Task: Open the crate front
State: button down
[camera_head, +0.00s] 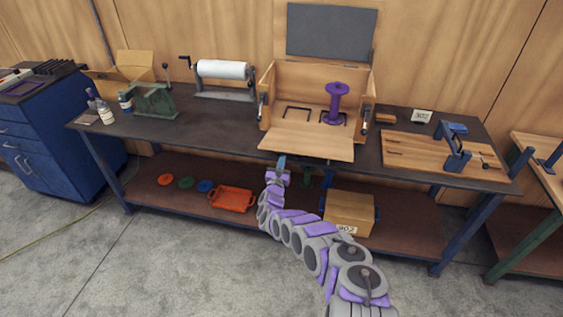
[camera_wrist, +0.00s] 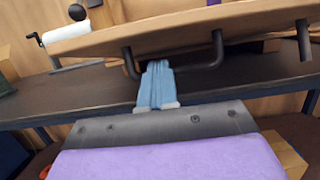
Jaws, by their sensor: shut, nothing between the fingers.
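The wooden crate (camera_head: 268,95) stands on the workbench with its grey lid (camera_head: 330,32) raised at the back. Its front panel (camera_head: 305,143) is folded down toward me and reaches past the bench's front edge. In the wrist view the panel (camera_wrist: 190,30) shows nearly edge-on, slightly tilted, with a dark bar handle (camera_wrist: 219,50) on its underside. My gripper (camera_head: 281,162) is just below the panel's front edge. Its blue fingers (camera_wrist: 157,82) are shut and empty, with their tips at the handle's bar; whether they touch it I cannot tell.
A purple spool (camera_head: 336,102) stands inside the crate. A paper roll (camera_head: 222,69) and green tool (camera_head: 154,101) are left of it, a wooden board with a blue clamp (camera_head: 456,150) right. An orange tray (camera_head: 232,199) and cardboard box (camera_head: 349,212) are on the lower shelf.

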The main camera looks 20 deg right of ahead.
jog(key=shift+d+r, duration=0.1)
jog(key=shift+r, duration=0.1)
jog(key=p+v, duration=0.2)
jog(key=v, duration=1.5)
jog(key=shift+s+f, duration=0.2)
jog(key=shift+f, duration=0.1)
